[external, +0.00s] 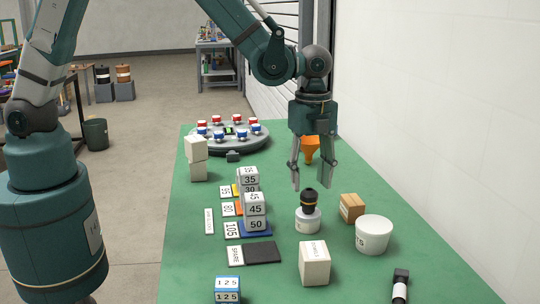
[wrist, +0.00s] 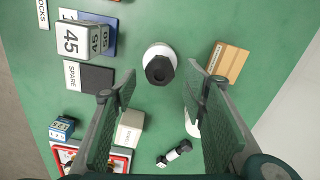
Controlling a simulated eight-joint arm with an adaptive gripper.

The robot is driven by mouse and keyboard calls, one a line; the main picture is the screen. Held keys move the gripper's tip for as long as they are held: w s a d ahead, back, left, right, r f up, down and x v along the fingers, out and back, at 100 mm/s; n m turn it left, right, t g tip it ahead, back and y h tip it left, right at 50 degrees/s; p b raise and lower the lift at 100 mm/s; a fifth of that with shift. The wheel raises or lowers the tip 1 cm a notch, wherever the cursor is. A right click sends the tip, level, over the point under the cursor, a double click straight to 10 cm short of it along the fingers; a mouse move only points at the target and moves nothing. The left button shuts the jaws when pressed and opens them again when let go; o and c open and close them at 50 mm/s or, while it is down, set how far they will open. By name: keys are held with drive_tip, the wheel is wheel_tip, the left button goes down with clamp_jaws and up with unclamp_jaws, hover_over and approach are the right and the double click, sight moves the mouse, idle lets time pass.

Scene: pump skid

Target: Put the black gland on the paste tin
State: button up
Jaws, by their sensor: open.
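The black gland (external: 310,197) stands upright on a small white round tin (external: 307,223), which I take for the paste tin; its label is too small to read. A yellowish ring shows low on the gland. In the wrist view, the gland's dark hexagonal top (wrist: 160,69) sits over the white tin (wrist: 151,50). My gripper (external: 313,186) points down, open and empty, just above the gland. In the wrist view, the gland lies beyond the gap between my fingers (wrist: 155,88), with nothing between the pads.
A wooden block (external: 352,208) and a larger white tub (external: 374,234) stand to the right. Numbered blocks (external: 255,211) stand left. A round rack (external: 227,135) is at the back.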

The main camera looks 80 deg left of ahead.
sight(309, 189)
wheel_tip(309, 189, up, 7)
idle(0.4)
idle(0.7)
drive_tip(key=s+a+r+n+t, duration=0.2)
drive_tip(key=s+a+r+n, duration=0.15)
drive_tip(key=s+r, duration=0.35)
drive_tip(key=s+a+r+n+t, duration=0.1)
drive_tip(key=s+a+r+n, duration=0.1)
drive_tip(key=s+r+n, duration=0.4)
drive_tip(key=s+a+r+n+t, duration=0.1)
drive_tip(key=s+r+n+t, duration=0.1)
drive_tip(key=s, duration=0.7)
drive_tip(key=s+a+r+n+t, duration=0.2)
drive_tip(key=s+n, duration=0.2)
drive_tip(key=s, duration=0.4)
drive_tip(key=shift+s+a+r, duration=0.2)
drive_tip(key=shift+s, duration=0.15)
wheel_tip(309, 189, down, 6)
drive_tip(key=b, duration=0.6)
idle(1.0)
